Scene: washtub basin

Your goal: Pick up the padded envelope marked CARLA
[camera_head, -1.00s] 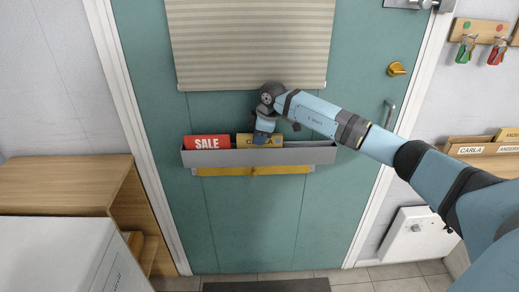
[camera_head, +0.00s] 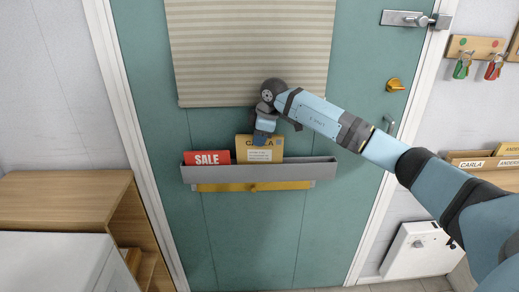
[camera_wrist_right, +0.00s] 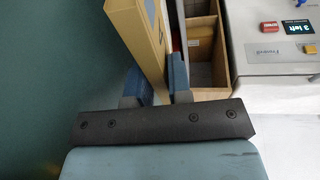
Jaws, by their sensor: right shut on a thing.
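The tan padded envelope marked CARLA (camera_head: 246,154) stands upright in the grey tray (camera_head: 300,174) on the door, beside the red SALE item (camera_head: 208,158). Its lower edge is hidden behind the tray's front wall. My right gripper (camera_head: 263,136) comes down from above and is shut on the envelope's upper edge. In the right wrist view the envelope (camera_wrist_right: 145,45) shows edge-on between the two blue fingers (camera_wrist_right: 156,85). My left gripper is not in view.
A cream blind (camera_head: 250,50) hangs just above my right gripper. A yellow strip (camera_head: 225,187) runs under the tray. A rack with another CARLA label (camera_head: 471,164) is at the right. A wooden cabinet (camera_head: 65,190) stands at the left.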

